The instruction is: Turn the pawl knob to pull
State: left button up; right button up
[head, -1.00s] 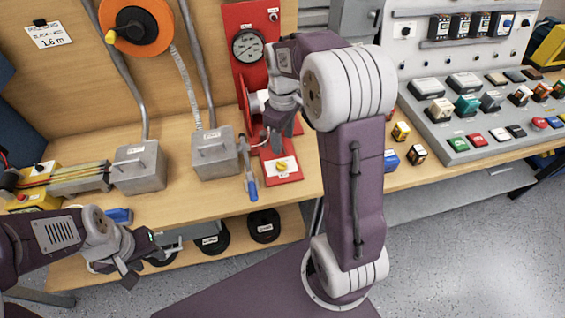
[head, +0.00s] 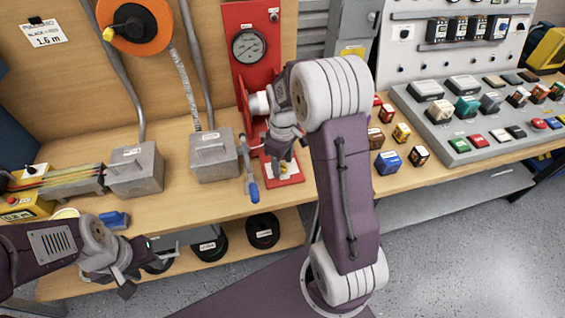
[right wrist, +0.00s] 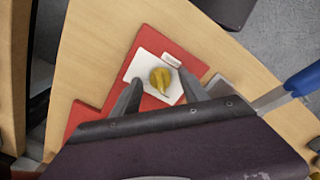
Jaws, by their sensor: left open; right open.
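The yellow pawl knob (right wrist: 160,79) sits on a white plate (right wrist: 145,66) fixed to the red base (right wrist: 134,49) of the winch stand. In the right wrist view it lies between and just beyond the two fingertips of my right gripper (right wrist: 159,88), which is open. Whether the fingers touch it cannot be told. In the head view my right gripper (head: 281,158) hangs over the red base and hides most of the knob. My left gripper (head: 150,266) is open and empty, low at the left in front of the bench edge.
A lever with a blue handle (head: 253,190) stands just left of the red base. A red panel with a gauge (head: 249,45) rises behind. Grey boxes (head: 213,160) stand to the left, and small coloured blocks (head: 388,162) to the right.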

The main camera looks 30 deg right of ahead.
grip_shut()
jog(key=shift+r, duration=0.1)
jog(key=m+p, duration=0.3)
jog(key=shift+r, duration=0.15)
jog(key=m+p, duration=0.2)
jog(key=m, duration=0.2)
jog(key=shift+m, duration=0.4)
jog(key=m+p, duration=0.3)
jog(key=m, duration=0.2)
jog(key=shift+m+p, duration=0.75)
jog(key=shift+m, duration=1.75)
jog(key=shift+f, duration=0.2)
